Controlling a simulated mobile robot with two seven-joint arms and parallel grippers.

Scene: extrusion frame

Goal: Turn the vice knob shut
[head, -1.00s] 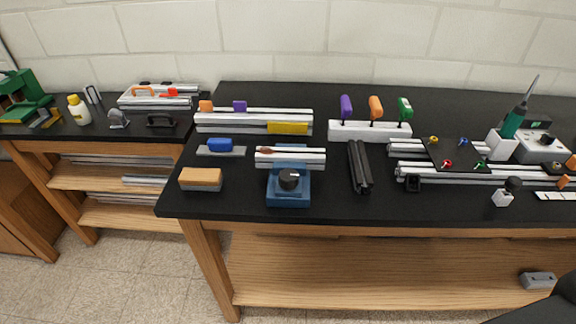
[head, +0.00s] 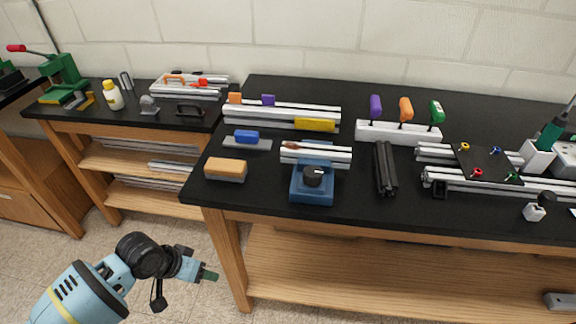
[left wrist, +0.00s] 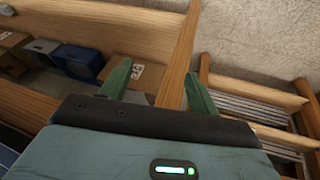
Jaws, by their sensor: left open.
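The blue vice (head: 312,187) stands near the front edge of the black bench top in the head view. Its dark round knob (head: 313,175) is on the near, upper side. A silver extrusion (head: 316,155) lies across the back part of the vice. My left gripper (head: 211,276) is in front of the bench and below its top, left of and well apart from the vice. In the left wrist view its two green fingers (left wrist: 158,84) are spread with nothing between them. The vice does not show in that view. My right gripper is not in view.
A tan block (head: 226,170) and a blue-handled tool (head: 247,138) lie left of the vice. Dark extrusions (head: 385,168) lie to its right. The bench leg (head: 230,262) stands close to my left gripper. Boxes (left wrist: 124,74) sit on a shelf in the wrist view.

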